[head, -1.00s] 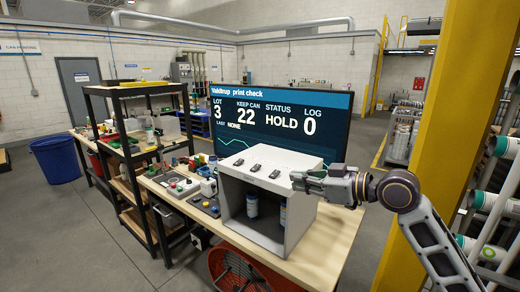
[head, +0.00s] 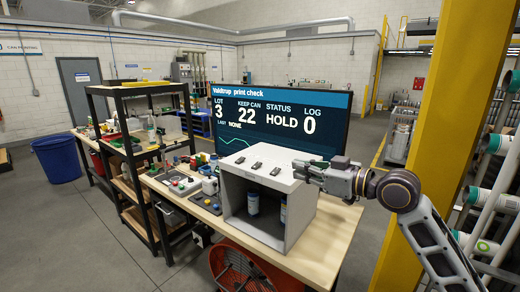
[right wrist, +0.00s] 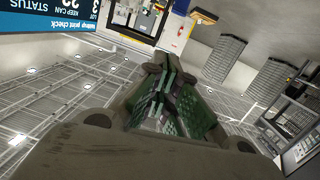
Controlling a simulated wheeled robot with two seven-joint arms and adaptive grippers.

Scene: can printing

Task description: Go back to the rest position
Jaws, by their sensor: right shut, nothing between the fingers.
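My right gripper (head: 301,170) reaches in from the right in the head view, just above the right end of the white box's top. Its fingers are closed and empty. In the right wrist view the green-padded fingers (right wrist: 170,85) are together. The white open-fronted box (head: 296,222) stands on the workbench, with several dark switches on top and cans (head: 253,202) inside. The second can (head: 284,210) is partly hidden by the side wall. My left gripper is not in view.
A large screen (head: 300,98) reading "HOLD" stands behind the box. A yellow pillar (head: 430,130) is close to my right arm. A black shelf (head: 137,92) stands left, and a red round fan (head: 240,270) sits under the bench (head: 325,250). Grey floor is free at front left.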

